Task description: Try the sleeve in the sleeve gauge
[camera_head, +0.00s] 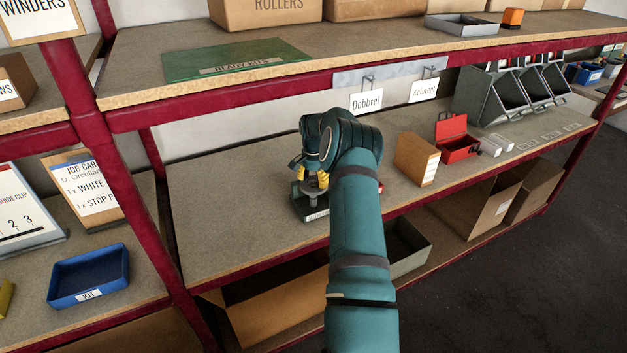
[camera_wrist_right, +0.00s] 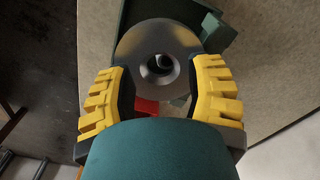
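The sleeve gauge (camera_head: 309,211) is a small dark green stand with a pale label, on the lower shelf. A grey metal round piece stands on it, partly hidden by my right gripper (camera_head: 309,174). In the right wrist view this piece is a grey disc with a dark centre hole (camera_wrist_right: 159,64), above a green base (camera_wrist_right: 218,42). The yellow fingers of my right gripper (camera_wrist_right: 157,82) are spread on either side of the disc, with no grip visible. I cannot tell whether the disc is the sleeve or part of the gauge. My left gripper is not in view.
A cardboard box (camera_head: 416,160), an open red box (camera_head: 457,138) and grey bins (camera_head: 497,95) stand right of the gauge. A blue kit tray (camera_head: 88,276) is at the left. Shelf left of the gauge is clear (camera_head: 225,215).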

